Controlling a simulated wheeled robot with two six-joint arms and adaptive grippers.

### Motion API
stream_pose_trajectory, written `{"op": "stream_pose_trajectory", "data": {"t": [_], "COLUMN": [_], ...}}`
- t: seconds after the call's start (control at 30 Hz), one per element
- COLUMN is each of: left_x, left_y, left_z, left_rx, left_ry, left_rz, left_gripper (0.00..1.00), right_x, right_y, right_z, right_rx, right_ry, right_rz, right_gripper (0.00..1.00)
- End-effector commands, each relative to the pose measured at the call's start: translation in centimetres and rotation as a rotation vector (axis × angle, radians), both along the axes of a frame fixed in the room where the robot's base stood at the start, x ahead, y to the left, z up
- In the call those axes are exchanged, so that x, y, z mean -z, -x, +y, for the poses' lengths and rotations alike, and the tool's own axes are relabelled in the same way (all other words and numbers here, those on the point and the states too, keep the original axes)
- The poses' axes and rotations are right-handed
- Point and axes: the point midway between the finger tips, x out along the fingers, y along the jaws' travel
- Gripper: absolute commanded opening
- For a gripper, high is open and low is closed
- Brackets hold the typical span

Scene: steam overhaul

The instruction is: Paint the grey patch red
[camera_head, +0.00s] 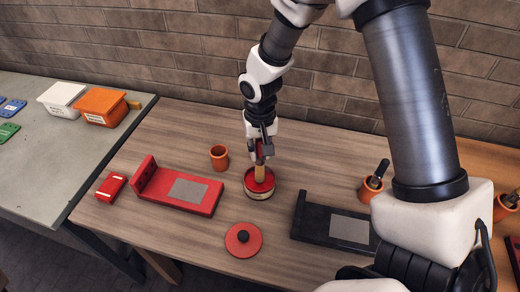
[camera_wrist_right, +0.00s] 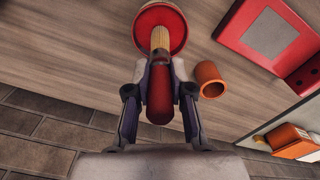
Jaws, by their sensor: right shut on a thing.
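My right gripper (camera_head: 262,150) is shut on a brush (camera_wrist_right: 160,95) with a red handle and a tan lower part. The brush points down into an open tin of red paint (camera_head: 259,193); its tip is hidden in or just over the paint. One grey patch (camera_head: 188,190) lies on a red bracket (camera_head: 208,207), left of the tin; it also shows in the wrist view (camera_wrist_right: 270,33). Another grey patch (camera_head: 350,229) lies on a black bracket (camera_head: 311,229), right of the tin. Both look unpainted grey. My left gripper is not in view.
An empty orange cup (camera_head: 219,157) stands behind left. Another orange cup (camera_head: 367,193) holds a black-handled tool. A small red block (camera_head: 111,187) lies left. White (camera_head: 62,98) and orange (camera_head: 101,106) bins stand on the grey table.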

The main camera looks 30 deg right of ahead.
Motion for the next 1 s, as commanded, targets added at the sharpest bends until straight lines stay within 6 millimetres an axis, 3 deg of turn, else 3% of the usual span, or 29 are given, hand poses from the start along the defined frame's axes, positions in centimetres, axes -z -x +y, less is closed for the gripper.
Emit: {"op": "stream_pose_trajectory", "data": {"t": [1.0], "left_x": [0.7], "left_y": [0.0], "left_z": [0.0], "left_rx": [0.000], "left_ry": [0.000], "left_rz": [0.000], "left_gripper": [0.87], "right_x": [1.0], "right_y": [0.0], "right_z": [0.0], "right_rx": [0.000], "right_ry": [0.000], "right_rz": [0.000], "right_gripper": [0.00]}}
